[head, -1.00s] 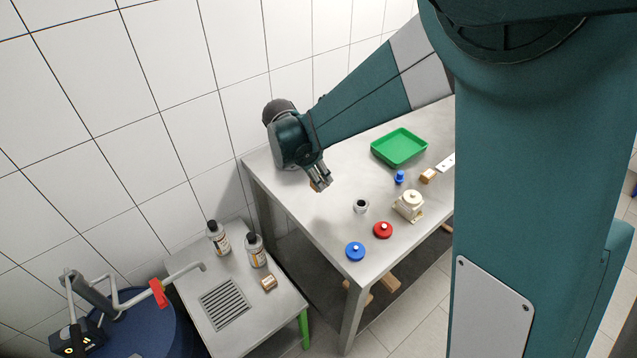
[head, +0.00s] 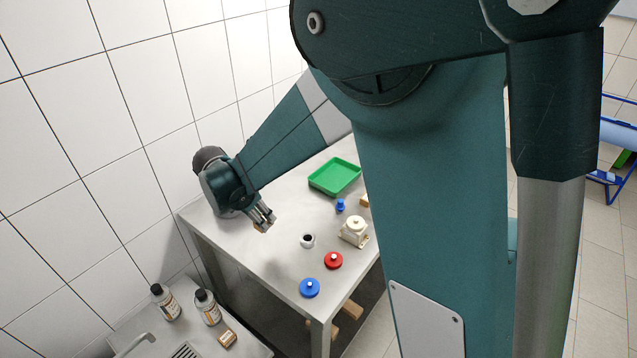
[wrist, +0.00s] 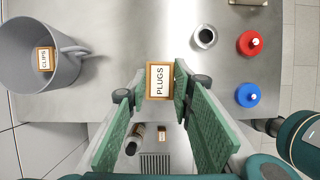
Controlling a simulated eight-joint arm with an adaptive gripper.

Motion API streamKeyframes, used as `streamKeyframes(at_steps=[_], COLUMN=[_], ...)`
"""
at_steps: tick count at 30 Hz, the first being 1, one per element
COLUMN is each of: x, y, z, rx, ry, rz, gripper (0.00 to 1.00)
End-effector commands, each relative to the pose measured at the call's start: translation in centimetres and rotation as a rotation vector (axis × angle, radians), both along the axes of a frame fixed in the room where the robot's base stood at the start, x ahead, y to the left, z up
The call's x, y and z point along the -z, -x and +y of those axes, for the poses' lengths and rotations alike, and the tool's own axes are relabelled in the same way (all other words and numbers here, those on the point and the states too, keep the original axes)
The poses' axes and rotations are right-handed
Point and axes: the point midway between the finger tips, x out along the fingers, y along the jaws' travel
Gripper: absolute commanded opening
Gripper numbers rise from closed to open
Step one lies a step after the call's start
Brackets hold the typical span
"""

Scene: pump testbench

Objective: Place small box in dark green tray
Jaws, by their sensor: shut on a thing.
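My gripper (wrist: 160,105) is shut on a small box labelled PLUGS (wrist: 160,80), with an orange-brown frame and a white face. In the head view my gripper (head: 264,218) hangs over the steel table, left of the green tray (head: 334,190). The held box is barely visible there at the fingertips. The tray looks empty and lies toward the far side of the table, apart from the gripper. The tray does not show in the wrist view.
A grey mug (wrist: 75,72) holds a box labelled CLIPS (wrist: 45,59). Two bottles (head: 208,308) stand on the lower bench.

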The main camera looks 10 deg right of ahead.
Motion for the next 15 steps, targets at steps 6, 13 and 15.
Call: streamKeyframes(at_steps=[6, 13, 15], x=[-0.2, -0.4, -0.5], y=[-3.1, -8.7, -10.6], z=[-1.5, -4.6, -5.9], rx=[0.0, -0.005, -0.006], ry=[-0.002, -0.005, -0.007], rz=[0.003, 0.006, 0.007], gripper=[0.12, 0.12, 0.12])
